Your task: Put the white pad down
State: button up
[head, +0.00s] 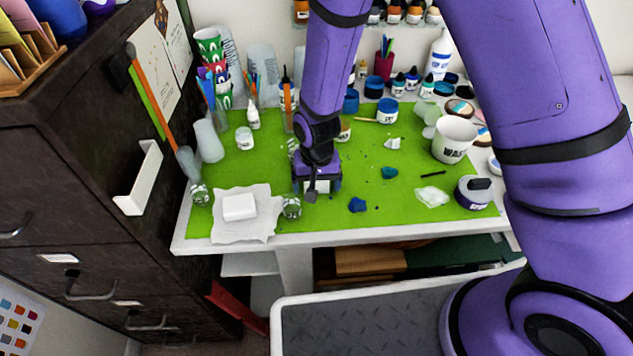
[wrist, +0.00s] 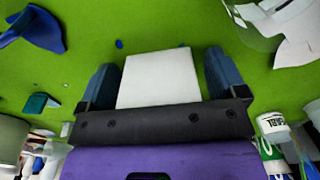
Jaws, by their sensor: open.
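My gripper (head: 318,192) is low over the green mat near the front middle of the table, pointing down. In the wrist view, its two blue-grey fingers stand apart, with the white pad (wrist: 160,78) between them. The pad is a flat pale square against the green mat, its near part hidden by the gripper's dark body. Small gaps seem to show beside it, and I cannot tell whether a finger touches it. In the head view a bit of white (head: 323,186) shows under the gripper.
Left of the gripper, a white block (head: 240,207) lies on a paper towel (head: 232,230), with a small glass (head: 291,208) beside it. A blue scrap (head: 357,205) lies to the right. A white cup (head: 453,139) and dark-lidded jar (head: 473,192) stand further right.

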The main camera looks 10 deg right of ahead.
notch_tip(320, 180, up, 12)
jog(key=shift+r, duration=0.1)
jog(key=shift+d+r, duration=0.1)
jog(key=shift+r, duration=0.1)
jog(key=s+d+r+t+y, duration=0.1)
jog(key=s+d+r, duration=0.1)
jog(key=d+r, duration=0.6)
jog(key=s+d+r+t, duration=0.1)
jog(key=s+d+r, duration=0.1)
jog(key=d+r, duration=0.65)
jog(key=s+d+r+t, duration=0.1)
jog(key=s+d+r, duration=0.3)
jog(key=s, duration=0.3)
jog(key=s+d+r+t+h, duration=0.1)
jog(key=s+d+r+t, duration=0.1)
jog(key=s+d+r, duration=0.2)
jog(key=s+r, duration=0.2)
jog(key=s, duration=0.1)
jog(key=shift+s+r, duration=0.25)
jog(key=shift+r, duration=0.1)
jog(key=shift+o, duration=0.5)
jog(key=shift+a, duration=0.1)
